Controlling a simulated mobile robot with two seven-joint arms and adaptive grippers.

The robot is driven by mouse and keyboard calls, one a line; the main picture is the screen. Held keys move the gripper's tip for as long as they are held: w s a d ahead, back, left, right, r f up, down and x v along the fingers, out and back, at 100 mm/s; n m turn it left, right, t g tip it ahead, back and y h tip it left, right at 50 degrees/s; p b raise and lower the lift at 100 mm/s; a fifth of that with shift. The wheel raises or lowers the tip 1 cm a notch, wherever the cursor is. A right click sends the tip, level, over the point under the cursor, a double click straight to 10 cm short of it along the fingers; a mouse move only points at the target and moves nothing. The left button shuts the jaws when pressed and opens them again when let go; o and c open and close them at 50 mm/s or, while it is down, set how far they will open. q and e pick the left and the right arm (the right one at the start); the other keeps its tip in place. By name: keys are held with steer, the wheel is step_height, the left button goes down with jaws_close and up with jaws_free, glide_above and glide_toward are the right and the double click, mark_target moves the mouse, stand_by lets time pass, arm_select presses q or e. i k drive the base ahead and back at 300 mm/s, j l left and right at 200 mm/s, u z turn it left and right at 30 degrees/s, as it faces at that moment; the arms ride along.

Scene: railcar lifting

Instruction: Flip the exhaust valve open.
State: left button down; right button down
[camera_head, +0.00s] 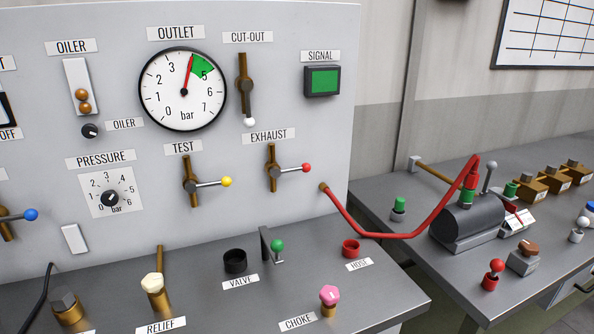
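The exhaust valve (274,171) is a brass valve on a vertical pipe on the grey panel, under the EXHAUST label (269,136). Neither of my grippers shows in the head view.
The test valve (190,186), with a yellow knob, is left of it. The cut-out lever (248,106) hangs down above. The outlet gauge (183,89) reads slightly above 4, at the green zone's edge. The signal lamp (323,81) is green. A red hose (375,232) starts lower right.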

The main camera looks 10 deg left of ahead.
mark_target(276, 172)
steer(key=i+l, duration=0.15)
steer(key=l, duration=0.2)
steer(key=i+l, duration=0.15)
steer(key=l, duration=0.25)
steer(key=i+l, duration=0.1)
steer(key=l, duration=0.25)
steer(key=i+l, duration=0.15)
steer(key=l, duration=0.25)
